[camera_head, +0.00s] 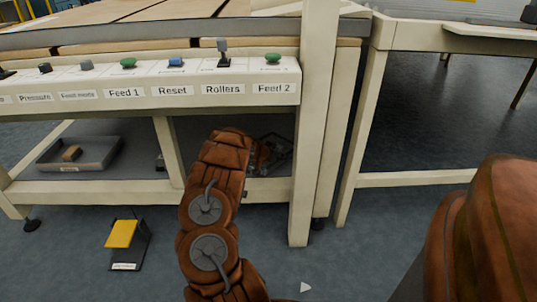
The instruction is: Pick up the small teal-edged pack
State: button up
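I cannot make out a teal edge on anything in view. A small tan block (72,153) lies in a grey tray on the lower shelf at left; its edges are too small to tell. My brown arm reaches up the middle toward the space under the control panel. My gripper (278,155) is dark and partly hidden behind my wrist, in the shadow above the lower shelf beam. I cannot see whether its fingers are open, shut or holding something.
The cream control panel (150,92) with labelled buttons and a lever spans the top left. A thick cream post (313,130) stands just right of my gripper. The grey tray (108,154) is at left. A yellow pedal (121,234) stands on the floor. Open floor lies right of the post.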

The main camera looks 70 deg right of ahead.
grip_shut()
